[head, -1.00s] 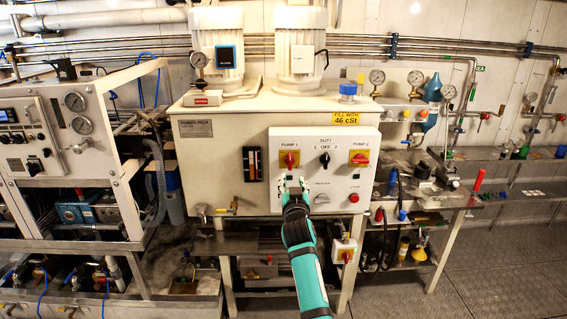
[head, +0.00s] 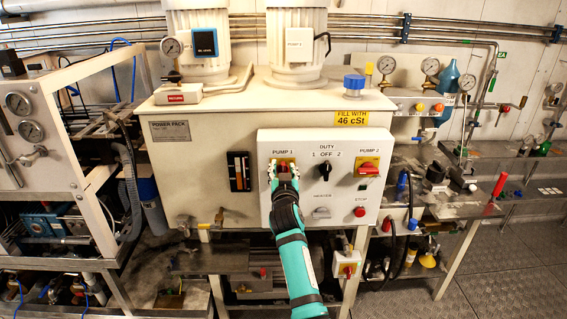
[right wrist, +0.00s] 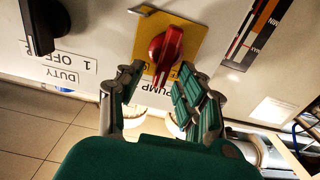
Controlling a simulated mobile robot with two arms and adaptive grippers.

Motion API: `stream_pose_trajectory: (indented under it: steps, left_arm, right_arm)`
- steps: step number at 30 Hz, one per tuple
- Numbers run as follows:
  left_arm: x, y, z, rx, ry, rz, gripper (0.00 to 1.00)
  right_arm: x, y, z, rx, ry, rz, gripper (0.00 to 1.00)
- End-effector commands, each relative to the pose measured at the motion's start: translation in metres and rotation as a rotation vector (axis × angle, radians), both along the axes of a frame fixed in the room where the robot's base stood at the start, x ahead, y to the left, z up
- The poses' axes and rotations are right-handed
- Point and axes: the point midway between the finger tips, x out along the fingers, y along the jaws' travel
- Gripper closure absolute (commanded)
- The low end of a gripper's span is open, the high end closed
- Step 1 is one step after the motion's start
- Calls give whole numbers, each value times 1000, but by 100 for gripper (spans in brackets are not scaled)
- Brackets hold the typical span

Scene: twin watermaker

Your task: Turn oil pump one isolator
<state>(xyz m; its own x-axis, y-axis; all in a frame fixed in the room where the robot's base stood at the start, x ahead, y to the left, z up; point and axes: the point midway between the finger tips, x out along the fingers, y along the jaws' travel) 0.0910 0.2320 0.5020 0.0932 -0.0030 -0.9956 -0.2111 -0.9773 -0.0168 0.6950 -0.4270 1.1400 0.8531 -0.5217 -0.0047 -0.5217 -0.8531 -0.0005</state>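The pump 1 isolator (head: 284,163) is a red rotary handle on a yellow plate at the upper left of the white control panel (head: 346,196). In the right wrist view the red handle (right wrist: 164,54) stands between and just beyond my open fingertips, the picture being upside down. My right gripper (head: 283,172) is at the isolator and partly hides it in the head view. In the right wrist view my right gripper (right wrist: 155,78) has its fingers apart on either side of the handle's lower end; contact cannot be told. My left gripper is not in view.
The black duty switch (head: 325,172) and the red pump 2 isolator (head: 369,169) lie to the right on the panel. A red stop button (head: 360,211) is below. A sight gauge (head: 239,171) is on the left. A grey table (head: 465,205) stands at right.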

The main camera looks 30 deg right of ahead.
Motion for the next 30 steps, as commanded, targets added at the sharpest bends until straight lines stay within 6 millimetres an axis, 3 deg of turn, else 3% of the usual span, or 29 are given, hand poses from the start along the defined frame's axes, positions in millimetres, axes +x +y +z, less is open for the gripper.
stream_pose_trajectory:
  steps: [11,19,30]
  left_arm:
    - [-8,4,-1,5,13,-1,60]
    - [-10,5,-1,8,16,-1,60]
    - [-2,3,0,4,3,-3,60]
  right_arm:
    - [0,1,0,0,0,-1,63]
    - [0,1,0,0,0,-1,99]
    - [0,1,0,-15,10,-1,100]
